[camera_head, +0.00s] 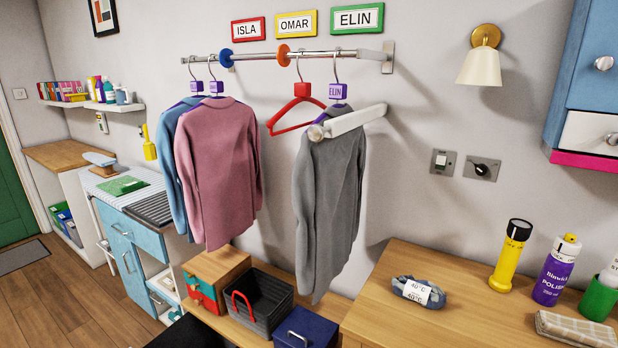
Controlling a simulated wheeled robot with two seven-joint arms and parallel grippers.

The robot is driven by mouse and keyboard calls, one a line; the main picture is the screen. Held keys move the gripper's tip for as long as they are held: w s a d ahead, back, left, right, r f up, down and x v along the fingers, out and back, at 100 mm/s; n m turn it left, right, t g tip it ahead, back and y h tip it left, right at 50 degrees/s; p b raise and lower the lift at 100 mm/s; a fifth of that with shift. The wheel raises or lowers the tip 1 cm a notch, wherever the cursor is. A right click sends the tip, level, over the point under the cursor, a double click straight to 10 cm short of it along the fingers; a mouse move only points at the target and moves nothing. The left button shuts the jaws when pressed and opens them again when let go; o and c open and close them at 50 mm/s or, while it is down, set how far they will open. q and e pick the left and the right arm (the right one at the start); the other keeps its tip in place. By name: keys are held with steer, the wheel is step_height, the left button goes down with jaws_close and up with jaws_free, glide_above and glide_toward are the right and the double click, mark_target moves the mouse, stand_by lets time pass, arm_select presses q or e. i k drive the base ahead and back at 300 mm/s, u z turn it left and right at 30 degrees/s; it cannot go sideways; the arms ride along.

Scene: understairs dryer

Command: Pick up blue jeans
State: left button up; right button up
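No garment here is plainly a pair of blue jeans. A small blue-grey bundle of cloth (404,284) lies on the wooden top at the lower middle right. A white label marked 40°C is around it. I cannot tell whether it is the jeans. A blue garment (173,140) hangs on the rail, mostly hidden behind a pink one (220,170); it looks like a sleeved top. Neither of my grippers is in view.
A grey garment (328,205) hangs under the ELIN sign (357,18), beside an empty red hanger (298,113). A yellow torch (510,258), a purple polish bottle (556,272) and a green cup (598,299) stand right of the bundle. A black basket (262,318) sits below the rail.

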mark_target(431, 295)
steer(key=u, duration=0.65)
steer(key=k, duration=1.2)
steer(key=z, duration=0.65)
